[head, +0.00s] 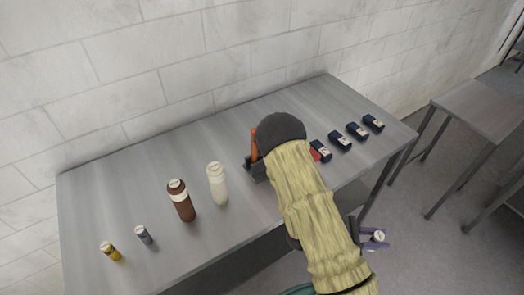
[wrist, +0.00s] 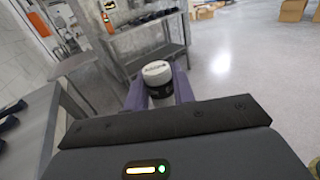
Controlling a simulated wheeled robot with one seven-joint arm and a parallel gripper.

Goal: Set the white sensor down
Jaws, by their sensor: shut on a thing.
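The white sensor (wrist: 157,72), a short round piece with a white top and a dark band, sits between the two purple fingers of my gripper (wrist: 160,84) in the wrist view. My gripper is shut on it. In the head view my gripper (head: 374,238) holds the sensor (head: 379,236) to the right of the front edge of the steel table (head: 120,185), with the grey floor behind it in the picture. The sensor's lower part is partly hidden by the gripper body in the wrist view.
On the table stand a yellow bottle (head: 110,252), a grey bottle (head: 144,235), a brown bottle (head: 181,201) and a white bottle (head: 217,184). Several dark blue boxes (head: 357,131) line the right end. Another table (head: 485,108) stands at the right. My arm covers the table's middle.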

